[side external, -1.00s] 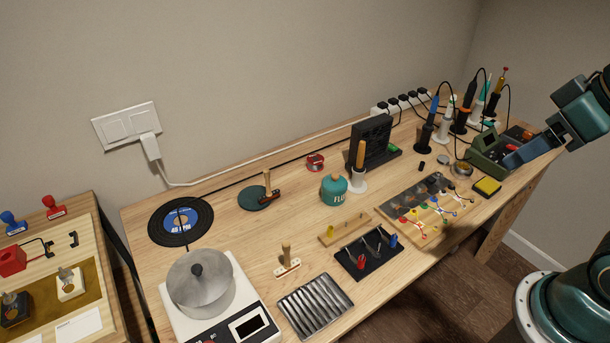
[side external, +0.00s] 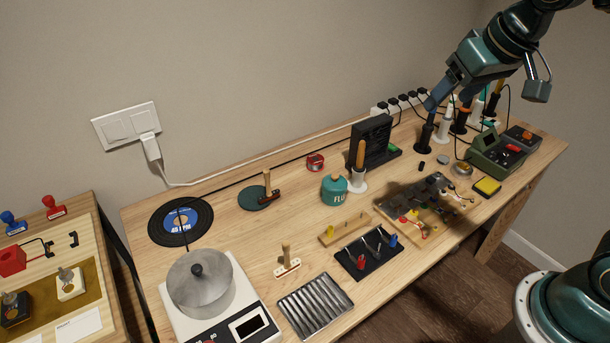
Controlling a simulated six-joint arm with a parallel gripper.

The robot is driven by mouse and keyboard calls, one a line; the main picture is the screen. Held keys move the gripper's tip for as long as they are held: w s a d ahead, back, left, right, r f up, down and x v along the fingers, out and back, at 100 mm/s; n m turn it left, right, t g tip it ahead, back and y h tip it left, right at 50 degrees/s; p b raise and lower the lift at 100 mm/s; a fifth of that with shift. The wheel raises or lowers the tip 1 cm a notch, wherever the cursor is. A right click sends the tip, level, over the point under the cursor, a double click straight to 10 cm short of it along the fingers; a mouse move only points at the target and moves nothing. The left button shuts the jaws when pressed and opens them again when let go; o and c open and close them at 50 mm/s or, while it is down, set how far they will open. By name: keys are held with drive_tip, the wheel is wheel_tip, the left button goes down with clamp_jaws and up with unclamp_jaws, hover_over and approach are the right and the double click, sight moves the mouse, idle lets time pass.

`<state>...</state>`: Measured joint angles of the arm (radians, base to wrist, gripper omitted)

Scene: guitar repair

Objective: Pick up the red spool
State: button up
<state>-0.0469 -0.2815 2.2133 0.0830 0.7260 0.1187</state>
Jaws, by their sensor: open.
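The red spool (side external: 316,162) is a small red-rimmed reel. It lies on the wooden bench toward the back, between the dark green disc and the black panel. My gripper (side external: 438,97) is high at the upper right, well to the right of the spool and apart from it. Its blue finger points down and left, in front of the power strip and soldering irons. It is open, with nothing seen in it.
A green FLUX pot (side external: 335,190) stands just in front of the spool. The black upright panel (side external: 370,141) and an orange-handled tool (side external: 360,160) stand to its right. A white cable (side external: 270,167) runs behind. Bare bench lies left of the pot.

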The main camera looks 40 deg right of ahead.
drive_tip(key=w+a+f+m+h, duration=0.1)
drive_tip(key=w+f, duration=0.3)
drive_tip(key=w, duration=0.5)
drive_tip(key=w+f+m, duration=0.1)
drive_tip(key=w+f, duration=0.4)
drive_tip(key=w, duration=0.4)
drive_tip(key=w+a+f+m, duration=0.1)
drive_tip(key=w+a+f, duration=0.1)
drive_tip(key=w+f, duration=0.9)
wheel_tip(320, 180, down, 4)
drive_tip(key=shift+w+f+h, duration=0.25)
drive_tip(key=shift+h, duration=0.15)
hover_over(316, 160)
drive_tip(key=s, duration=0.3)
drive_tip(key=shift+w+a+f, duration=0.1)
drive_tip(key=shift+a+f, duration=0.05)
drive_tip(key=shift+f, duration=1.1)
drive_tip(key=shift+a+f, duration=0.15)
drive_tip(key=shift+f, duration=1.05)
drive_tip(key=shift+w+a+f, duration=0.1)
drive_tip(key=shift+a+f, duration=0.05)
drive_tip(key=shift+f, duration=1.1)
drive_tip(key=shift+f, duration=0.15)
drive_tip(key=shift+x, duration=2.45)
drive_tip(key=shift+c, duration=0.5)
